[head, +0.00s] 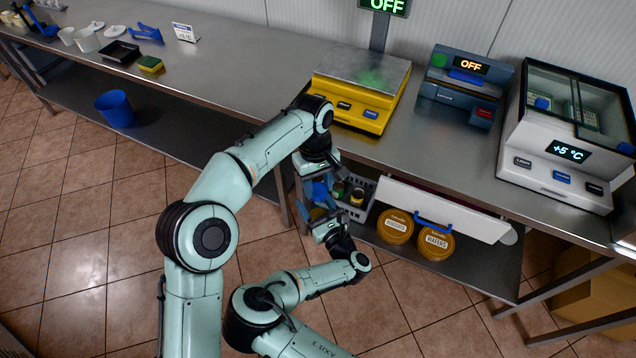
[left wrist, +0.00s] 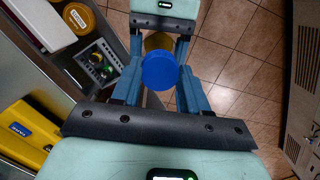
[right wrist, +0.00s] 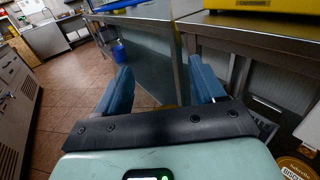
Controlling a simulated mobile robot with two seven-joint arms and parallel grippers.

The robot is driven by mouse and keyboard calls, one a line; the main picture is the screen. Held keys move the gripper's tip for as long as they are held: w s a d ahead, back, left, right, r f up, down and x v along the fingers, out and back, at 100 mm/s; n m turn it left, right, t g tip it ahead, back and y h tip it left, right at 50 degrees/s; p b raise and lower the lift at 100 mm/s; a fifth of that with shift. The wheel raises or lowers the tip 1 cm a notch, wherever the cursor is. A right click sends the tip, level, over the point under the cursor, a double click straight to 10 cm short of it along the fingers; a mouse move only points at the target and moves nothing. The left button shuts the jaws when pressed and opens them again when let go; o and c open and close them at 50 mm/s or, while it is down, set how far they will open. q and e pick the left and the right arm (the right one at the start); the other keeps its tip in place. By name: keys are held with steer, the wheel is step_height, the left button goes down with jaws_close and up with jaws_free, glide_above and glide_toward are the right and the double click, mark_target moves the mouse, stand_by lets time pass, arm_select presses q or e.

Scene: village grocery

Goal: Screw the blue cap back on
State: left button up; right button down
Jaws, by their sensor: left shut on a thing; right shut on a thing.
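The blue cap (left wrist: 160,71) shows in the left wrist view between the fingers of my left gripper (left wrist: 160,88), which is shut on it. A yellow-brown jar (left wrist: 158,41) shows partly just behind the cap, in line with it. Whether cap and jar touch or are threaded cannot be told. My right gripper (head: 324,218) faces the left one from below in the head view and is shut on the jar. My left gripper (head: 318,186) is above it.
A grey crate (head: 369,190) with small jars and two golden-lidded tubs (head: 395,226) (head: 436,242) stand on the lower shelf beside the grippers. The steel counter (head: 250,75) above carries a yellow scale (head: 350,112). A blue bucket (head: 115,109) is at left. The floor in front is clear.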

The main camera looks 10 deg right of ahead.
arm_select(q)
steer(key=m, duration=0.7)
steer(key=shift+y, duration=0.4)
steer(key=m, duration=0.6)
steer(key=shift+m+t+y, duration=0.3)
steer(key=m, duration=0.7)
steer(key=shift+t, duration=0.3)
steer(key=m, duration=0.4)
steer(key=shift+t, duration=0.3)
steer(key=m, duration=0.5)
steer(key=shift+s, duration=0.1)
steer(key=m+t, duration=0.1)
steer(key=m, duration=0.5)
steer(key=shift+m, duration=0.4)
steer(key=m+h, duration=0.1)
steer(key=m, duration=0.5)
steer(key=shift+f, duration=0.1)
steer(key=m, duration=0.5)
steer(key=shift+h, duration=0.4)
